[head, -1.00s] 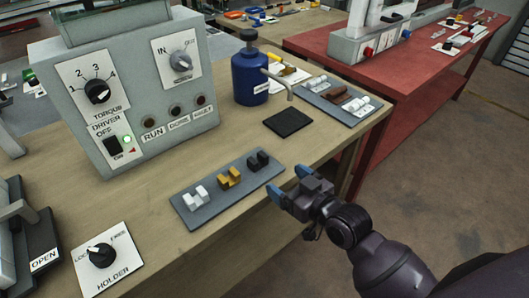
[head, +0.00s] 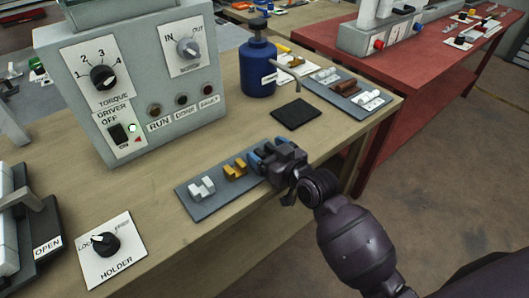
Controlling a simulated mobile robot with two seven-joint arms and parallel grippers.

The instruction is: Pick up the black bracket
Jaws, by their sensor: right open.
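The black bracket (head: 267,147) stands at the right end of a grey tray (head: 212,207) and is mostly hidden by my right gripper. A yellow bracket (head: 236,170) and a white bracket (head: 202,188) stand to its left on the same tray. My right gripper (head: 268,152) is open at the black bracket, with one blue fingertip on its left and the other at its upper right. I cannot tell whether the fingers touch it. My left gripper is not in view.
A grey control box (head: 140,80) with dials stands behind the tray. A blue bottle (head: 257,68) with a spout, a black pad (head: 296,113) and another parts tray (head: 340,84) are behind and to the right. A holder dial plate (head: 108,249) lies front left.

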